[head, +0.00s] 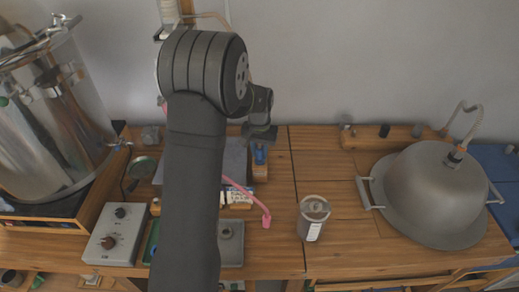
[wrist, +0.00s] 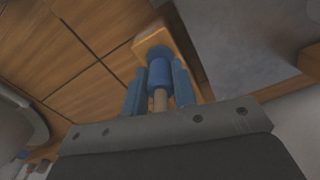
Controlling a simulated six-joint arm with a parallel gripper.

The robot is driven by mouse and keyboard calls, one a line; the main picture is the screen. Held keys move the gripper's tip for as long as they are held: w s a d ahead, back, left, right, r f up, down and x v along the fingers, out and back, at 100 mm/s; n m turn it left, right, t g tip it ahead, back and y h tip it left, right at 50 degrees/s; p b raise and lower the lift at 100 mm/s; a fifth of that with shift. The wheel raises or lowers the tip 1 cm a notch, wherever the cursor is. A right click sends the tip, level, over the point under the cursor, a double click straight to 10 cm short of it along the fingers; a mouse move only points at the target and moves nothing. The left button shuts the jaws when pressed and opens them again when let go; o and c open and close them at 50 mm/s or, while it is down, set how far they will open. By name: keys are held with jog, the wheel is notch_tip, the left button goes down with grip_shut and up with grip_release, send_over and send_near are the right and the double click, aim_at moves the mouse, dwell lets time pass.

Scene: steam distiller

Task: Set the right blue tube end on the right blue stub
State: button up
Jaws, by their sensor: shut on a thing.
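In the wrist view, my gripper (wrist: 158,77) has its two blue fingers closed on either side of a blue tube end (wrist: 160,70). A thin tan tube (wrist: 160,100) runs from the tube end back toward the gripper. Just beyond it is a blue round piece (wrist: 154,51), apparently the stub, on a wooden block (wrist: 155,38). The tube end lines up with it and overlaps it in this view; I cannot tell whether they touch. In the head view, a small blue shape (head: 260,156) shows below my wrist at a wooden block; its details are too small to tell.
A pink hose (head: 250,193) lies in front of the block. A lidded metal can (head: 313,218) and a large dome (head: 428,195) stand to the right. A control box (head: 115,234) and a big glass vessel (head: 55,120) are at the left. Bare wood lies around the can.

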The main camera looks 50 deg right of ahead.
jog(key=shift+f, duration=0.3)
jog(key=shift+f, duration=0.2)
jog(key=shift+f, duration=0.25)
jog(key=o, duration=1.1)
jog(key=shift+r, duration=0.1)
jog(key=shift+r, duration=3.4)
